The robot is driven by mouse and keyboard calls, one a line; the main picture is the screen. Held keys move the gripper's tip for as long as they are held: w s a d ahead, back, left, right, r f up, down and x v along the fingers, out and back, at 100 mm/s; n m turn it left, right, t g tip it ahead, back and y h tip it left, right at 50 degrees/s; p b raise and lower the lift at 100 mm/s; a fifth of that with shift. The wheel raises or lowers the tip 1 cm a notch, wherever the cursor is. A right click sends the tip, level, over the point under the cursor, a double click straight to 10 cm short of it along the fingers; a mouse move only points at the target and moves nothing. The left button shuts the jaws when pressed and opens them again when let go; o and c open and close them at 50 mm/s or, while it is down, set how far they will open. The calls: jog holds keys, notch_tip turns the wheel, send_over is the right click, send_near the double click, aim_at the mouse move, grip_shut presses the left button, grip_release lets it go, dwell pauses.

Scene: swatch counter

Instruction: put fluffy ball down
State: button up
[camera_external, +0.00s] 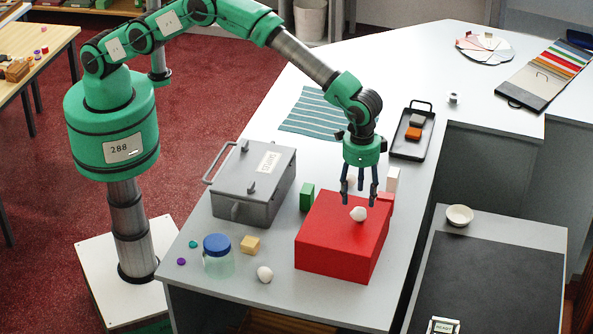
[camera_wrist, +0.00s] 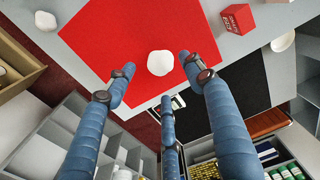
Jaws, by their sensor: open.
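A small white fluffy-looking ball (camera_external: 358,214) rests on top of the red box (camera_external: 330,245). In the wrist view the ball (camera_wrist: 160,63) sits on the red surface, just beyond my fingertips. My gripper (camera_external: 359,194) is open and points down above the box, close over the ball. In the wrist view my three blue fingers (camera_wrist: 160,82) are spread, with nothing held between them. I cannot tell whether any finger touches the ball.
Another white ball (camera_external: 265,274) lies on the counter near the blue-lidded jar (camera_external: 218,255) and a tan block (camera_external: 250,245). A grey metal box (camera_external: 252,180), a green block (camera_external: 307,197) and a black tray (camera_external: 411,131) stand around the red box.

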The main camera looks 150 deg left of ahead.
aim_at(357, 209)
jog(key=shift+r+b, duration=0.3)
jog(key=shift+r, duration=2.15)
jog(key=shift+d, duration=0.1)
